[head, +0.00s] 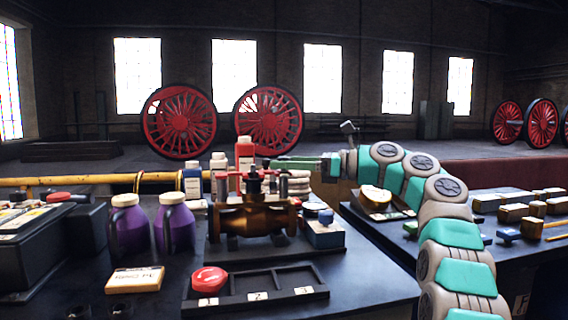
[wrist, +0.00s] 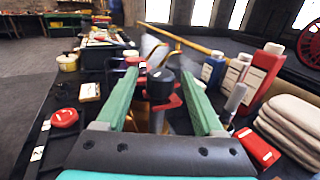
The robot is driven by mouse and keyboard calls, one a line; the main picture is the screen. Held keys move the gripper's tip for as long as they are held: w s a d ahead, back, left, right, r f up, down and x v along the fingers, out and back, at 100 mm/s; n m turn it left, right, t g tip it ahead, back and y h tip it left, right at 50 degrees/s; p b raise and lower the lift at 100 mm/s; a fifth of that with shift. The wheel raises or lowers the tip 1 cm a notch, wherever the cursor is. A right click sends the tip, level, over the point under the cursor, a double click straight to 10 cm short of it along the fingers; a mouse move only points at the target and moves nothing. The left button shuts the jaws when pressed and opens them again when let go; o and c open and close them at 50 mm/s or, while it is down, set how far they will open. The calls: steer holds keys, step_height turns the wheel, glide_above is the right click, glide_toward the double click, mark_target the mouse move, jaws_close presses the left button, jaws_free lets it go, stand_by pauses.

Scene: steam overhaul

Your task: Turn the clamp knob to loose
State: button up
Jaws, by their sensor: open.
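A brass valve body (head: 256,219) sits in a dark fixture on the bench in the head view. A black knob (head: 254,184) stands on top of it, with red clamp parts beside it. In the wrist view the black knob (wrist: 159,86) lies between the two green fingers of my gripper (wrist: 163,72), with a gap on each side. Red parts (wrist: 170,103) show around and below the knob. In the head view my gripper (head: 272,163) reaches in from the right, level with the top of the fixture. It is open and holds nothing. The knob's markings cannot be read.
Purple jugs (head: 175,227) stand left of the fixture. A numbered tray (head: 258,286) with a red button (head: 209,280) lies in front. Bottles (head: 244,155) and folded cloths (wrist: 290,125) are close behind.

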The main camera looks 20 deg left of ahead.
steer(key=w+d, duration=0.1)
steer(key=d, duration=0.6)
steer(key=shift+d, duration=0.15)
